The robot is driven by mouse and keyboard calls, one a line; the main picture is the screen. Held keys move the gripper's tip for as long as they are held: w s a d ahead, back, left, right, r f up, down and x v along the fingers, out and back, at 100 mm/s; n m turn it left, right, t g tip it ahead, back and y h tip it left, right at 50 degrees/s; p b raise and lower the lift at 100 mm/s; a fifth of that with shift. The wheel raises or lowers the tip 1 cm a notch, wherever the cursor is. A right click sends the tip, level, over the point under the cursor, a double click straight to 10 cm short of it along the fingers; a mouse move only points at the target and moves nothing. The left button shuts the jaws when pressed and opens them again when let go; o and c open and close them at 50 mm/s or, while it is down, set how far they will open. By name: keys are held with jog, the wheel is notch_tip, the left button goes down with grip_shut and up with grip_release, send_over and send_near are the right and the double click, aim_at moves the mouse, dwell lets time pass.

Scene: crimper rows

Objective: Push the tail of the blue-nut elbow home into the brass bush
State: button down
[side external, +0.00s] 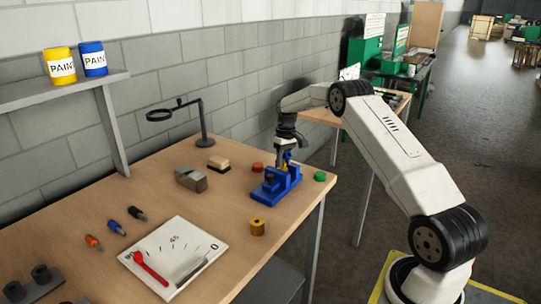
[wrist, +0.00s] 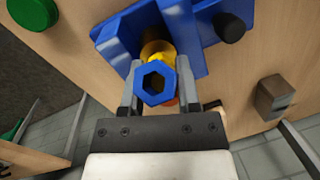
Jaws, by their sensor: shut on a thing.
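The elbow's blue hex nut (wrist: 155,83) faces the wrist camera, between the two grey fingers of my gripper (wrist: 157,72). My gripper is shut on the elbow. Just behind the nut a yellow brass-coloured part (wrist: 158,49) shows, in line with the blue fixture (wrist: 193,42); I take it for the brass bush. The elbow's tail is hidden, so I cannot tell how deep it sits. In the side view my gripper (side external: 286,146) points down over the blue fixture (side external: 272,192), with a little yellow between them.
A green cap (side external: 320,177) and a red cap (side external: 257,167) lie beside the fixture. A loose brass cylinder (side external: 257,227) stands in front. A grey-brown block (side external: 191,180), a brush (side external: 218,164) and a magnifier stand (side external: 205,141) are to the left.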

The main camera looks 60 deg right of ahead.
jog(key=shift+f, duration=0.2)
jog(key=shift+r, duration=0.2)
jog(key=shift+r, duration=0.5)
jog(key=shift+r, duration=0.35)
jog(key=shift+r, duration=0.7)
dwell(1.3)
jog(key=shift+f, duration=1.7)
dwell(0.5)
